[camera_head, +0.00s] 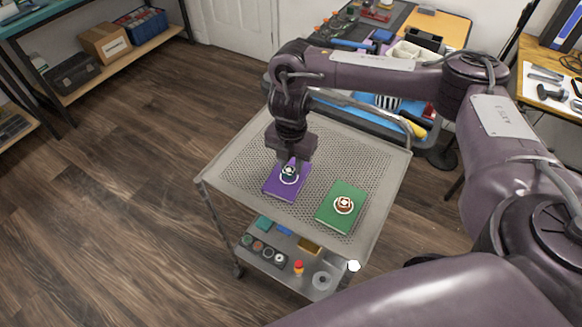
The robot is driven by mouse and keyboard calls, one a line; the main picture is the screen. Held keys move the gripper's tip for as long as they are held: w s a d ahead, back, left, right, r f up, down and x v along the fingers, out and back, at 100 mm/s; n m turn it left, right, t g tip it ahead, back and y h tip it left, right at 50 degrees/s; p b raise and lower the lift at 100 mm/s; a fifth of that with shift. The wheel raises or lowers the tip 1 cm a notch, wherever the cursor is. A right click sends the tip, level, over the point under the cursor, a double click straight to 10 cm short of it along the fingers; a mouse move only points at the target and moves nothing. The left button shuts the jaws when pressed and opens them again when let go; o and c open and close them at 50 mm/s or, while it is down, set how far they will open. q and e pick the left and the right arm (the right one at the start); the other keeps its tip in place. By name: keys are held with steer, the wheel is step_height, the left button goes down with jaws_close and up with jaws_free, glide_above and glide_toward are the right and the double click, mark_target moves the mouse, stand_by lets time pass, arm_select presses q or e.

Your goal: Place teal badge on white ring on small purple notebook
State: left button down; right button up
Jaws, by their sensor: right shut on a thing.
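The small purple notebook (281,190) lies on the perforated top shelf of a grey cart. A white ring (289,180) is marked on its cover. My right gripper (291,168) points down over this notebook and is shut on the teal badge (288,171). The badge is at the white ring; I cannot tell whether it touches the cover. The gripper's fingers hide part of the badge and the notebook's far side. My left gripper is not in view.
A green notebook (330,213) with a brown badge (344,204) on its ring lies to the right on the cart (232,172). The lower shelf holds several small parts. Wooden floor is clear at left.

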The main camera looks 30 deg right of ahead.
steer(key=shift+f, duration=0.65)
steer(key=o, duration=0.9)
steer(key=shift+f, duration=0.1)
step_height(320, 180, up, 12)
steer(key=p, duration=0.4)
steer(key=shift+r, duration=0.2)
